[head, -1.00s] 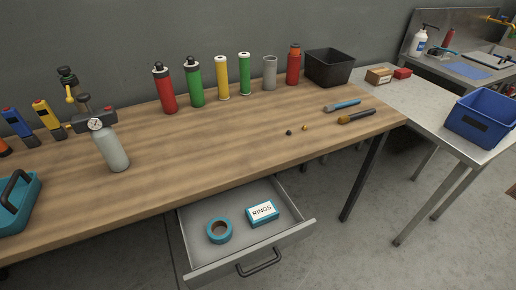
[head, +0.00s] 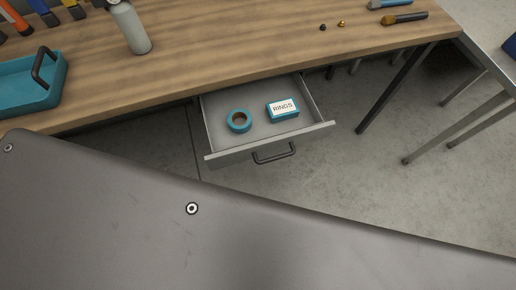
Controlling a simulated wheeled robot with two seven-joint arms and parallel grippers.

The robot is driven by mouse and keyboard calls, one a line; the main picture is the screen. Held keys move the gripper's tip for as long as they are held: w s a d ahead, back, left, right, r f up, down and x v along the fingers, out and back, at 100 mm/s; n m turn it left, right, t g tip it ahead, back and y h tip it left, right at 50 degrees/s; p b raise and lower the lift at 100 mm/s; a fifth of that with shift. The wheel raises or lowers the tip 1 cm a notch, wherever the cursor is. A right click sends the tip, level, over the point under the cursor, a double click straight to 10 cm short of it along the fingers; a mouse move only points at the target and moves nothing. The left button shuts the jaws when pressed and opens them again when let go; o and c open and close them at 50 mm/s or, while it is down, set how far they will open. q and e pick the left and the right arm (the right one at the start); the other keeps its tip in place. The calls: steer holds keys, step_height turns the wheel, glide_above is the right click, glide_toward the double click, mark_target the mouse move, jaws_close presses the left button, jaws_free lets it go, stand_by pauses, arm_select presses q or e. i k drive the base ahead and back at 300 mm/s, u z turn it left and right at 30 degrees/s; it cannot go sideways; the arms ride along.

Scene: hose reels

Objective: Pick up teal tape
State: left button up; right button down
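The teal tape (head: 239,121) is a ring-shaped roll lying flat in the open drawer (head: 218,133) under the wooden workbench. It sits in the left part of the drawer, apart from the teal and white box marked RINGS (head: 283,108) to its right. Neither of my grippers shows in the head view. A large grey panel, probably part of my own body, fills the lower part of the picture.
The workbench (head: 200,50) edge runs above the drawer. On it are a teal tote (head: 22,85), a grey bottle (head: 130,28) and two brushes at the right (head: 404,18). The drawer's black handle (head: 274,154) faces me. A metal table's legs (head: 460,140) stand at the right.

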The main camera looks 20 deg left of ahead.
mark_target(239, 113)
steer(key=u, duration=2.9)
steer(key=k, duration=1.95)
steer(key=z, duration=1.85)
steer(key=i, duration=0.55)
steer(key=z, duration=0.05)
